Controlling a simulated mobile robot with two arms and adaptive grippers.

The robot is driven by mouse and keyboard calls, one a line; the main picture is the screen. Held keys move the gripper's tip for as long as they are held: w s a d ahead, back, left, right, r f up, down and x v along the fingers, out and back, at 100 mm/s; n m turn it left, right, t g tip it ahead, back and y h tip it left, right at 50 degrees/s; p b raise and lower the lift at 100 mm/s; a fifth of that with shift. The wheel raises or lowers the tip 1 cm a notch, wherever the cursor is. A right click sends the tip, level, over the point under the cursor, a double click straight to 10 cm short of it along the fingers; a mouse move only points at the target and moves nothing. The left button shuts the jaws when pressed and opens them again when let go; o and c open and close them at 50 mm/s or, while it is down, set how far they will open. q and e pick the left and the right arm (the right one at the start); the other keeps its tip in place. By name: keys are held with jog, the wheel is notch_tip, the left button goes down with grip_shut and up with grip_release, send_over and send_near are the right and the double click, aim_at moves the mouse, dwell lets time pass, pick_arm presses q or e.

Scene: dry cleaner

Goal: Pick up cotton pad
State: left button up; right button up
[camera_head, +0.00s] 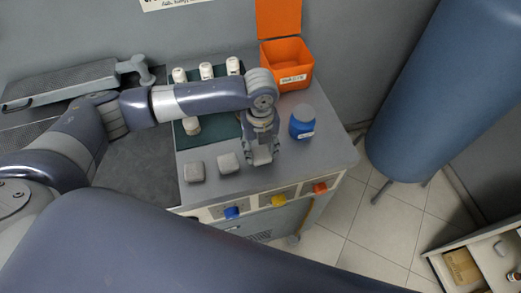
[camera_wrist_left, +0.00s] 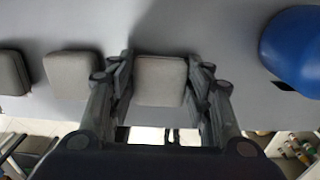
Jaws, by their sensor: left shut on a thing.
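Three light grey cotton pads lie in a row near the front edge of the grey counter. The left pad (camera_head: 195,172) and the middle pad (camera_head: 229,163) rest free on the surface. The third pad (camera_wrist_left: 160,80) is between the fingers of my left gripper (camera_head: 261,157), which points down over the counter and is shut on it. In the head view the gripper partly hides this pad. The other two pads also show at the left of the left wrist view, the middle one (camera_wrist_left: 71,75) closer to my fingers. My right gripper is not in view.
A blue jar (camera_head: 302,122) stands just right of my left gripper. An open orange box (camera_head: 286,68) is at the back. Several white bottles (camera_head: 206,71) stand on a dark green mat (camera_head: 222,128). Blue, yellow and orange knobs (camera_head: 278,200) line the counter's front.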

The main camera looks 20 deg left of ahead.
aim_at(259, 153)
pick_arm(q)
jog(key=shift+r+b, duration=0.35)
jog(key=shift+r, duration=0.25)
jog(key=shift+s+r+b, duration=0.2)
jog(key=shift+r+b, duration=0.05)
jog(key=shift+r, duration=0.25)
jog(key=shift+s+r+b, duration=0.2)
jog(key=shift+r+b, duration=0.05)
jog(key=shift+r, duration=0.2)
jog(key=s+d+r+b, duration=0.1)
jog(key=s+b, duration=0.2)
jog(key=s, duration=1.2)
jog(key=shift+r, duration=0.35)
